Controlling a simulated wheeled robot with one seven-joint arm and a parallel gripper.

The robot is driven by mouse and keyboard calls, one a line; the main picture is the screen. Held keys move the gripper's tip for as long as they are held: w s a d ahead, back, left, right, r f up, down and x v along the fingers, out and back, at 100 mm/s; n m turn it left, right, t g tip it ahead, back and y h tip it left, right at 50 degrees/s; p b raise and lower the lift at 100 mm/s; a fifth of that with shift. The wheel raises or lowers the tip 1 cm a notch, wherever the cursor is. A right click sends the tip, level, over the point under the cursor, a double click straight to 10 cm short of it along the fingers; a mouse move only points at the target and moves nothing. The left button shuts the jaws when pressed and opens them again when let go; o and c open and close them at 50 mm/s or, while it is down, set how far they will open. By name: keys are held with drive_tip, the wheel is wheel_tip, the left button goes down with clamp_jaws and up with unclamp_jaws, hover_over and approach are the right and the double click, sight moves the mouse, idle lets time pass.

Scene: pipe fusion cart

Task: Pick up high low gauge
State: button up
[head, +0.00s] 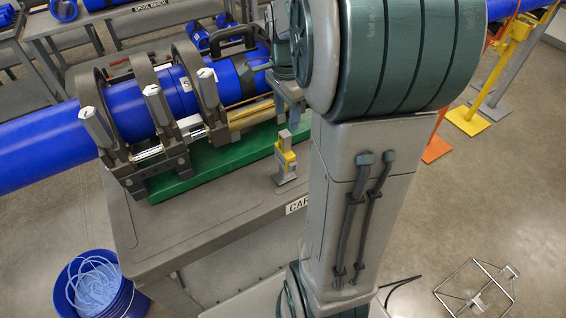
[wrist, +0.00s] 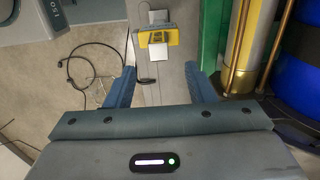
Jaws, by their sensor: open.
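The high low gauge, a small yellow and grey tool (head: 286,160), stands upright on the cart top (head: 190,235) near its front right corner, beside the green base. In the wrist view the gauge (wrist: 158,38) shows ahead of and between my open blue fingers. My gripper (wrist: 165,85) is empty, with the gauge beyond its fingertips and apart from them. In the head view my gripper (head: 290,105) is partly hidden by my arm and hangs above the cart, above the gauge.
The fusion machine with its clamps (head: 150,105) and blue pipe (head: 40,145) lies along the green base (head: 215,160), close to the gauge. A blue bucket (head: 95,285) stands on the floor at lower left. A wire frame (head: 475,290) lies on the floor at right.

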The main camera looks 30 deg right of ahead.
sight(285, 133)
wheel_tip(285, 133, down, 3)
drive_tip(key=shift+f, duration=0.2)
drive_tip(key=shift+s+a+f+p, duration=0.1)
drive_tip(key=shift+f+p, duration=0.1)
drive_tip(key=shift+f, duration=0.7)
drive_tip(key=shift+w+a+f+p, duration=0.1)
drive_tip(key=shift+f+p, duration=0.05)
drive_tip(key=shift+f, duration=0.75)
drive_tip(key=shift+s+a+f+p, duration=0.1)
drive_tip(key=shift+f+p, duration=0.1)
drive_tip(key=shift+f, duration=0.7)
clamp_jaws()
